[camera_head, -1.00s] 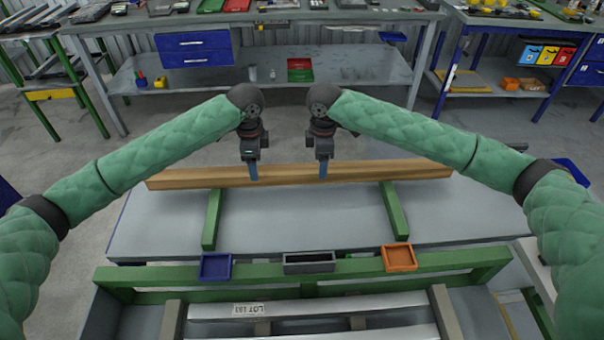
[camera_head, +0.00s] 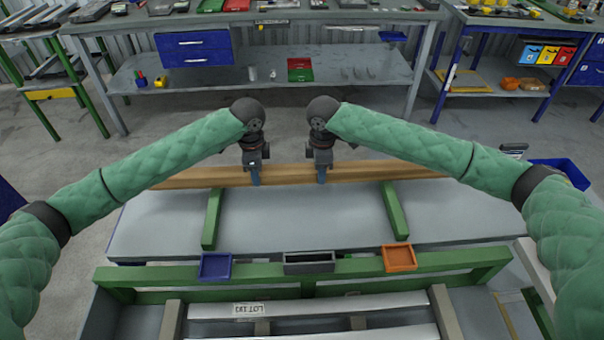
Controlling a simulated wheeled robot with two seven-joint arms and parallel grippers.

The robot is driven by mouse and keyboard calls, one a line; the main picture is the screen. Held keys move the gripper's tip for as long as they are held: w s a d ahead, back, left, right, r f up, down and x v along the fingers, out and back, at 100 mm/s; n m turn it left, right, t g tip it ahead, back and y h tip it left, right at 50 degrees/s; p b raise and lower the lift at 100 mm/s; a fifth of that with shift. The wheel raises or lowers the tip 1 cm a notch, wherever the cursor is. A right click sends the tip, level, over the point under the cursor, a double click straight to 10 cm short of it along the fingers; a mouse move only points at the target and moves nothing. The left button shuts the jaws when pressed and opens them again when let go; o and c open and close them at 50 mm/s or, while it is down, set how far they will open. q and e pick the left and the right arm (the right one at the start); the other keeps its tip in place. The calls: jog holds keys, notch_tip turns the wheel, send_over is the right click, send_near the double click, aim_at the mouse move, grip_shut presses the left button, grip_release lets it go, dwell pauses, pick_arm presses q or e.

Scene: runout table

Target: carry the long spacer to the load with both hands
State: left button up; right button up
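The long spacer (camera_head: 287,174) is a long wooden beam lying left to right along the far side of the grey table (camera_head: 300,215). My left gripper (camera_head: 255,178) is at the beam, left of its middle, pointing down with its blue fingers in front of it. My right gripper (camera_head: 322,176) is at the beam a short way to the right, in the same pose. Whether the fingers are closed on the wood cannot be made out. The load (camera_head: 310,310), metal bars with a "LOT" label, lies at the near edge.
Two green bars (camera_head: 395,212) stretch across the table from the beam toward me. A green frame rail (camera_head: 345,268) carries a blue tray (camera_head: 215,265), a grey tray (camera_head: 309,262) and an orange tray (camera_head: 399,258). A workbench (camera_head: 340,75) stands behind across the floor.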

pick_arm(q)
grip_shut()
pick_arm(e)
grip_shut()
pick_arm(q)
jog(key=shift+r, duration=0.3)
pick_arm(e)
jog(key=shift+w+r, duration=0.1)
jog(key=shift+r, duration=0.2)
